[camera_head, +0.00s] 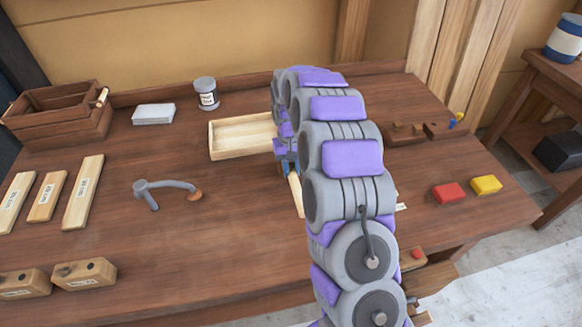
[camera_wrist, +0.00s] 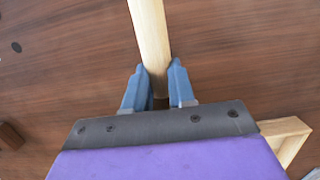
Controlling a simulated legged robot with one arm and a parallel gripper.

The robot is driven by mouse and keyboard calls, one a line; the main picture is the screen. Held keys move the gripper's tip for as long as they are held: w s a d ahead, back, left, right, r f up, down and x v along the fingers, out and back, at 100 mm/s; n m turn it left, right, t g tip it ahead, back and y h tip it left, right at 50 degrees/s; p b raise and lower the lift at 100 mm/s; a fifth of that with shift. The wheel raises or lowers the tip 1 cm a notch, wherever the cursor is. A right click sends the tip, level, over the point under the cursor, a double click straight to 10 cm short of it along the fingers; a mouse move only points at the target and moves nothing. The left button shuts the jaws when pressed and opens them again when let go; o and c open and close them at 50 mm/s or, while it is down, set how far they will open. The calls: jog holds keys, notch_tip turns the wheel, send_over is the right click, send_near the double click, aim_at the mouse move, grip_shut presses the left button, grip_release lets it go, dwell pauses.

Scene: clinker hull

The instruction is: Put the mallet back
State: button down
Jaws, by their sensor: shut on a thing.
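My gripper (camera_head: 288,170) is over the middle of the workbench, mostly hidden behind my arm in the head view. In the wrist view my gripper (camera_wrist: 157,82) has its blue fingers closed on a pale round wooden handle (camera_wrist: 149,30), seemingly the mallet's. The handle runs out of the top of that view. A short piece of the handle (camera_head: 296,195) also shows beside my arm in the head view. The mallet's head is not visible in either view.
A shallow wooden tray (camera_head: 225,152) lies just left of my gripper. A wooden crate (camera_head: 60,128), grey-white block (camera_head: 153,114) and jar (camera_head: 206,94) stand behind. A hooked grey tool (camera_head: 165,187) lies left. Red (camera_head: 449,193) and yellow (camera_head: 486,185) blocks lie right. The bench's front middle is clear.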

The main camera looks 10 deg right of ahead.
jog(key=shift+f, duration=0.15)
jog(key=c, duration=0.9)
grip_release()
jog(key=shift+o, duration=0.2)
jog(key=shift+r+p, duration=1.7)
jog(key=shift+r, duration=2.25)
